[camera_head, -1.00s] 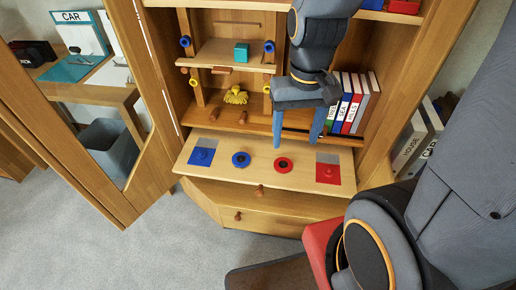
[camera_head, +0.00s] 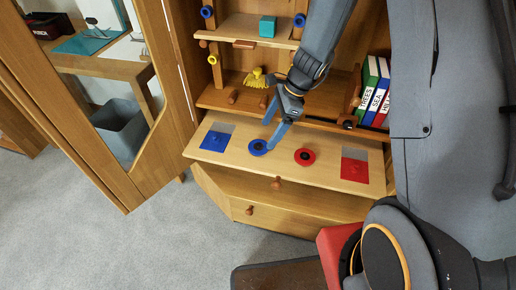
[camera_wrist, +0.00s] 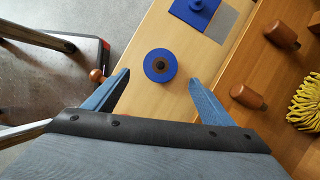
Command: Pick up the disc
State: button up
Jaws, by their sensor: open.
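Two discs lie on the pull-out wooden board (camera_head: 232,162). The blue disc (camera_head: 257,148) has a dark centre; the red disc (camera_head: 304,156) lies to its right. My gripper (camera_head: 272,133) is above the board, close to the blue disc, with its fingers pointing down. In the wrist view the blue disc (camera_wrist: 160,65) shows just beyond the two blue fingertips (camera_wrist: 159,77), roughly midway between them. The fingers are apart with nothing between them. The red disc is not in the wrist view.
A blue square with a knob (camera_head: 214,138) sits at the board's left, and a red square (camera_head: 354,168) at its right. Wooden pegs (camera_wrist: 248,97) and a yellow tufted thing (camera_wrist: 305,103) are on the shelf behind. Binders (camera_head: 374,92) stand at right.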

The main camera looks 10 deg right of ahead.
aim_at(259, 146)
jog(key=x, duration=0.6)
jog(key=shift+a+b, duration=0.25)
jog(key=shift+b, duration=0.05)
jog(key=shift+r, duration=0.1)
jog(key=c, duration=1.1)
